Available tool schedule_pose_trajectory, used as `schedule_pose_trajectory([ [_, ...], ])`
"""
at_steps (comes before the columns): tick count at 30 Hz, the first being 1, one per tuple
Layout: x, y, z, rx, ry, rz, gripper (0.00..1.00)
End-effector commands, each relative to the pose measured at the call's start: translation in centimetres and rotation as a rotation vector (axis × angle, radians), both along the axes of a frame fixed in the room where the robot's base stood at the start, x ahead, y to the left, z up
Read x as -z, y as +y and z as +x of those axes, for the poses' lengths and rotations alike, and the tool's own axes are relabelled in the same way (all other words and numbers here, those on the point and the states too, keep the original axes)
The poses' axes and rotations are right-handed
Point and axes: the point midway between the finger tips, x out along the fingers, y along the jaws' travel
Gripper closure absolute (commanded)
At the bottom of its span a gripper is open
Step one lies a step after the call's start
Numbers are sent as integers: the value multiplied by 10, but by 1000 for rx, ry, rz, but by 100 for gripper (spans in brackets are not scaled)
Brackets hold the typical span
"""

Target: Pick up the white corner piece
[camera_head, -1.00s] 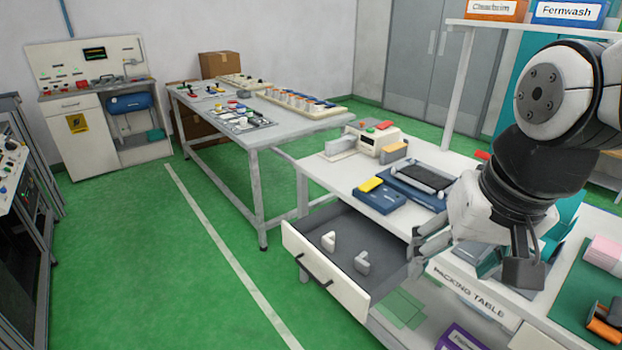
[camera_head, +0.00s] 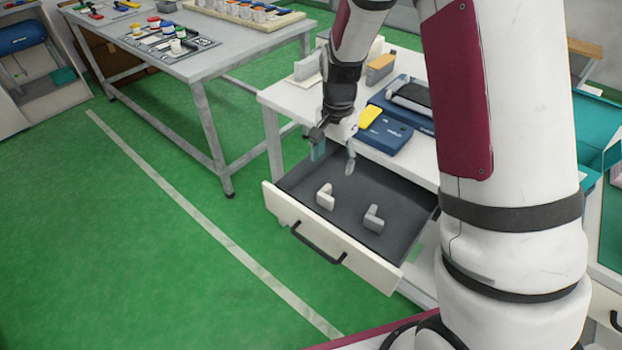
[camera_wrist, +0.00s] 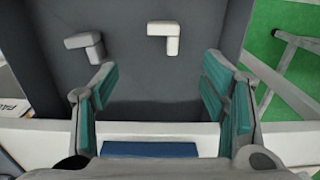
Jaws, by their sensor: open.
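The white corner piece (camera_head: 325,197) lies in the open drawer (camera_head: 302,236), towards the left in the head view. A similar light grey corner piece (camera_head: 373,218) lies to its right. In the wrist view the white corner piece (camera_wrist: 165,37) is at the top centre, with the grey one (camera_wrist: 85,45) to its left. My gripper (camera_head: 335,157) is open and empty over the rear of the drawer, pointing down. In the wrist view its teal-padded fingers (camera_wrist: 160,88) are spread, and the white piece is beyond them, apart from both.
The table top above the drawer holds a blue case (camera_head: 385,135) with a yellow item (camera_head: 370,116), close to my gripper. A grey table (camera_head: 215,48) with trays stands at the back left. Green floor in front of the drawer is clear.

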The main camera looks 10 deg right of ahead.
Motion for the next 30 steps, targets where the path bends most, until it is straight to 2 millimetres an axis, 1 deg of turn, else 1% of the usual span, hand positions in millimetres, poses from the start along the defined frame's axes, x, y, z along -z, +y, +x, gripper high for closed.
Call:
schedule_pose_trajectory([
  [1, 7, -1, 2, 11, 6, -2, 33],
  [5, 20, -1, 3, 21, 11, -3, 33],
  [7, 30, -1, 3, 21, 12, -4, 33],
  [12, 63, -1, 3, 20, 13, -3, 33],
  [15, 80, -1, 3, 20, 11, -3, 33],
  [18, 91, -1, 3, 20, 10, -3, 33],
  [25, 106, -2, 3, 19, 9, -3, 33],
  [30, 131, -7, 2, 20, 13, -3, 33],
])
